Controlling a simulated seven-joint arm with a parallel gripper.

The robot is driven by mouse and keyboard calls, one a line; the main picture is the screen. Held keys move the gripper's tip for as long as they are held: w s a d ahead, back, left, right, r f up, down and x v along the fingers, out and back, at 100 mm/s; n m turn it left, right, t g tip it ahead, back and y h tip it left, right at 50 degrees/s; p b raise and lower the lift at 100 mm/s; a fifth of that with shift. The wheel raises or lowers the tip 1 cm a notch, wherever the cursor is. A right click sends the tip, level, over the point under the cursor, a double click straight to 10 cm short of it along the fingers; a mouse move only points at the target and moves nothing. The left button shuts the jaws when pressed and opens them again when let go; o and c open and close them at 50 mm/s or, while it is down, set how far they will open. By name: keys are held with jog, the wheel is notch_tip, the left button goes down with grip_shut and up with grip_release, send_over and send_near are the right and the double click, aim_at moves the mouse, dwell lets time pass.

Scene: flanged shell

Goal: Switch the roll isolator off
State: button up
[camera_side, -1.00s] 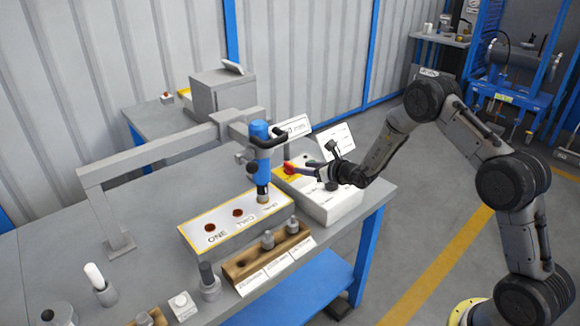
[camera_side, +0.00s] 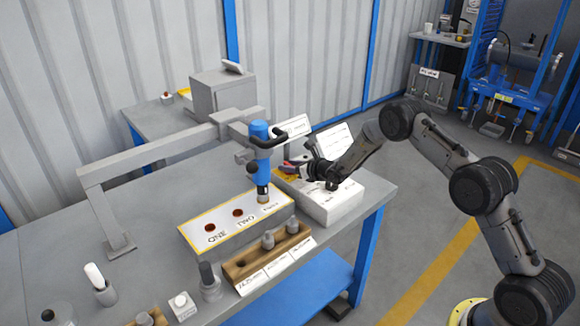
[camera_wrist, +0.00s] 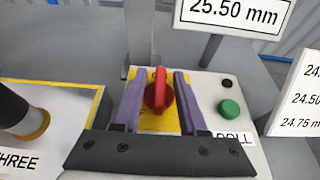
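The roll isolator is a red rotary knob (camera_wrist: 158,92) on a yellow plate (camera_wrist: 160,122). The plate is on a light box (camera_side: 330,205) at the right end of the bench. In the wrist view the knob's handle points up the picture, nearly upright. My gripper (camera_wrist: 155,88) is open, with one purple finger on each side of the knob and a gap visible on both sides. In the side view my gripper (camera_side: 289,165) reaches over the box from the right and hides most of the knob.
A green button (camera_wrist: 229,108) and a small black one (camera_wrist: 227,83) are right of the knob. A sign reading 25.50 mm (camera_wrist: 236,14) stands behind. The blue tool (camera_side: 262,160) on its grey frame (camera_side: 150,148) is close on the left, above the plate with holes (camera_side: 222,228).

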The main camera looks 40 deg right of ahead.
grip_shut()
jog(key=shift+n+y, duration=0.4)
jog(key=shift+y, duration=0.1)
jog(key=shift+r+n+y, duration=0.1)
jog(key=shift+n+y, duration=0.4)
jog(key=shift+y, duration=0.1)
jog(key=n+g+y, duration=0.1)
jog(key=n+y, duration=0.3)
jog(key=shift+w+d+g+y, duration=0.1)
jog(key=shift+w+g+y, duration=0.05)
jog(key=shift+g+y, duration=0.2)
jog(key=n+g+y, duration=0.2)
jog(key=n+y, duration=0.1)
jog(key=n, duration=0.1)
jog(key=shift+r+g, duration=0.1)
jog(key=shift+g, duration=0.25)
jog(key=shift+w+n+g+y, duration=0.25)
jog(key=shift+n+g+y, duration=0.45)
jog(key=shift+n+y, duration=0.1)
jog(key=shift+s+r+n+g, duration=0.1)
jog(key=shift+s+n+g, duration=0.05)
jog(key=shift+n+g, duration=0.2)
jog(key=shift+s, duration=0.15)
